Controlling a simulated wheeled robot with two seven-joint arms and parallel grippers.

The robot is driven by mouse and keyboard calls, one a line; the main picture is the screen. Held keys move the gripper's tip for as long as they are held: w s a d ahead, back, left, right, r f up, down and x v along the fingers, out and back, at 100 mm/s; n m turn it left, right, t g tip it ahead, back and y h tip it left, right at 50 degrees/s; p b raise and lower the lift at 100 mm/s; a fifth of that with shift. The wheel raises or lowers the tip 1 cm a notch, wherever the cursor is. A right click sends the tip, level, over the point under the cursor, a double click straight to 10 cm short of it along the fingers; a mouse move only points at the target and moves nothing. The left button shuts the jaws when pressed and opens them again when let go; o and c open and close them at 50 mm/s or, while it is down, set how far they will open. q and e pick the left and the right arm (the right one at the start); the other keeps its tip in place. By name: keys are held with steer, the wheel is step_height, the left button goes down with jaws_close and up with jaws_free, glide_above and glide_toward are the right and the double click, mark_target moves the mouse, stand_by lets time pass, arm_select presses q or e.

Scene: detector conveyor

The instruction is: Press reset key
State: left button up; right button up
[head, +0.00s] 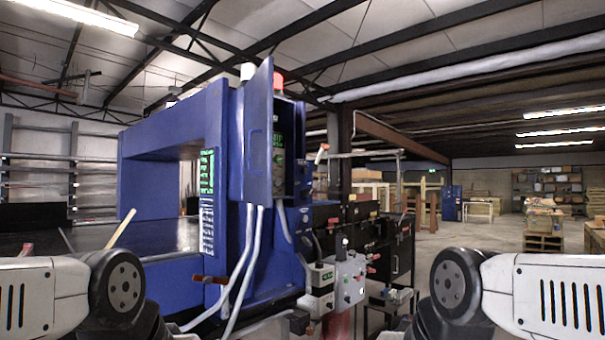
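The blue detector machine (150,180) stands left of centre, its tunnel opening over a dark conveyor belt (60,243). On its near face is a panel with a green display (206,172) and a column of small pale keys (207,226) below it. I cannot tell which key is the reset key. A grey control box (348,280) with small knobs or buttons stands lower, near the centre. My two arms show at the bottom left and bottom right corners. Their grippers and fingertips are not visible, so nothing shows near the keys.
A tall blue cabinet door (258,140) stands open beside the panel. Pale conduits (240,270) run down the machine's front. A red-tipped lever (208,279) sticks out below the keys. Black equipment (370,235) stands right of it. Open floor (470,235) lies farther right, with pallets (543,225) beyond.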

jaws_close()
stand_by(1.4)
